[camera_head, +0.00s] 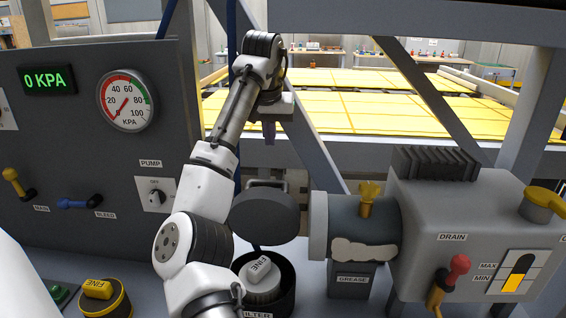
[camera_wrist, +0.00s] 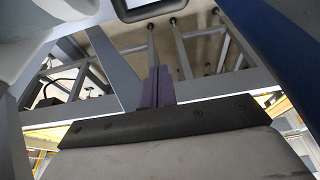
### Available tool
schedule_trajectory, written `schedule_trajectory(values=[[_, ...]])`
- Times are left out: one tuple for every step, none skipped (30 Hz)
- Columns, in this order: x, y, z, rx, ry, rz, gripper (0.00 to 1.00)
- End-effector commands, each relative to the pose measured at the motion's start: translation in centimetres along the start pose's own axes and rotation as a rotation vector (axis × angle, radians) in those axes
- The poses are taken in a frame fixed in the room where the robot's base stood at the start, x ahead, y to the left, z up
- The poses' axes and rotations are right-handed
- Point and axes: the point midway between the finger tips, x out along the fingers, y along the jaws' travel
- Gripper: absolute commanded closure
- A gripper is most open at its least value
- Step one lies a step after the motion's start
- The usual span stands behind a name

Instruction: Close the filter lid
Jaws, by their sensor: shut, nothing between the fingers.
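The filter housing (camera_head: 282,303) is a black round cup low in the middle of the head view, its label partly hidden by my arm. A pale filter element (camera_head: 265,284) marked FINE sits inside it. The dark round filter lid (camera_head: 264,214) stands raised and open above and behind the cup. My gripper (camera_head: 269,138) is above the lid, pointing down, with its purple fingers shut and empty. It is apart from the lid. In the wrist view the shut fingers (camera_wrist: 157,88) show at the middle, and the lid is not recognisable there.
A panel on the left carries a 0 KPA display (camera_head: 48,79), a gauge (camera_head: 127,101), levers and a pump switch (camera_head: 155,194). A grease cylinder (camera_head: 361,226) and grey gearbox (camera_head: 455,225) stand right of the lid. Frame beams rise behind.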

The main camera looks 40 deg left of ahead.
Motion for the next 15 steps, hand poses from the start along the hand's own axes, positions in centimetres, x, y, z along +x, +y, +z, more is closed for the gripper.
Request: schedule_trajectory(values=[[0.2,-0.1,0.1,-0.002,-0.006,-0.002,1.00],[0.3,-0.1,0.1,-0.003,-0.008,-0.002,1.00],[0.6,-0.1,0.1,-0.002,-0.010,-0.001,1.00],[0.8,-0.1,0.1,-0.002,-0.010,0.001,1.00],[1.2,-0.1,0.1,-0.001,-0.010,0.001,1.00],[1.7,-0.1,0.1,-0.001,-0.010,0.001,1.00],[2.2,0.0,0.1,-0.001,-0.010,0.002,1.00],[2.7,-0.1,0.2,-0.002,-0.011,0.002,1.00],[3.3,-0.1,0.1,-0.003,-0.010,0.000,1.00],[3.9,-0.2,0.1,-0.002,-0.010,-0.001,1.00],[4.5,-0.1,0.1,-0.002,-0.010,-0.001,1.00],[5.5,-0.1,0.1,-0.002,-0.010,-0.001,1.00],[6.1,-0.2,0.1,-0.002,-0.010,-0.002,1.00],[6.7,-0.2,0.1,-0.003,-0.009,-0.002,1.00],[7.6,-0.2,0.1,-0.003,-0.010,-0.002,1.00]])
